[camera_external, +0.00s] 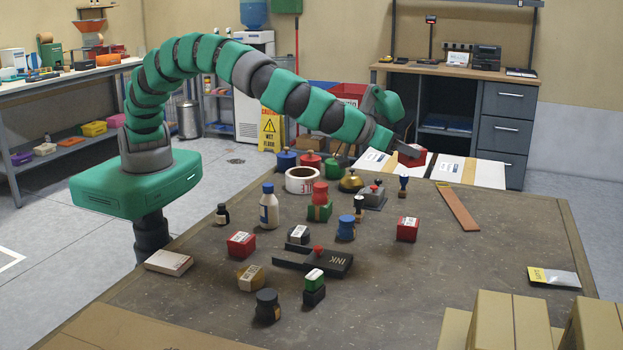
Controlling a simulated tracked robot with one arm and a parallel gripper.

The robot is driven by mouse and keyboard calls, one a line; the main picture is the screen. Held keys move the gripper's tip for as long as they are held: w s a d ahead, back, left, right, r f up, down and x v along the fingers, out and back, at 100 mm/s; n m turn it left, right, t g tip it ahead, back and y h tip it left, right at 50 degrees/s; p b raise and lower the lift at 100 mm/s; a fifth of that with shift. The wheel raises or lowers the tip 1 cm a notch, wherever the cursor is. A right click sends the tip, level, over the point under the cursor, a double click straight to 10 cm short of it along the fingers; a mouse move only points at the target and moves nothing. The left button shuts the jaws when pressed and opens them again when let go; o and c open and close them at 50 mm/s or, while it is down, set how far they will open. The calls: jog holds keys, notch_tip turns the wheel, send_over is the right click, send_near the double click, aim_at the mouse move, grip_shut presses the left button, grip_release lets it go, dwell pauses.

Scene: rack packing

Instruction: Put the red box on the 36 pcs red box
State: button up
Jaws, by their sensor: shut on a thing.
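A small red box (412,157) is at the end of my arm, above or against the white sheets or cartons past the table's far edge. My gripper (405,149) is shut on this red box; its fingers are small and partly hidden. Two other red boxes with white labels sit on the table: one at the left (241,244) and one right of the middle (407,229). Their label print is too small to read, so I cannot tell which is the 36 pcs one. Both are well apart from my gripper.
The brown table (470,260) holds a white bottle (269,208), a tape roll (301,181), an ink pad (328,263) and several stamps. A wooden ruler (458,207) lies at the right. Cardboard boxes (495,325) stand at the front right. The right middle is mostly clear.

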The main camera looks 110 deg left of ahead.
aim_at(402, 164)
jog(key=f, duration=0.4)
jog(key=shift+w+a+f, duration=0.2)
jog(key=shift+w+a, duration=0.05)
jog(key=shift+a, duration=0.15)
notch_tip(402, 164, down, 11)
jog(key=shift+r+b, duration=0.1)
jog(key=shift+b, duration=0.95)
jog(key=o, duration=1)
jog(key=shift+o, duration=0.2)
jog(key=p+v, duration=0.1)
jog(key=v, duration=1.1)
jog(key=shift+d+r, duration=0.1)
jog(key=shift+r, duration=0.05)
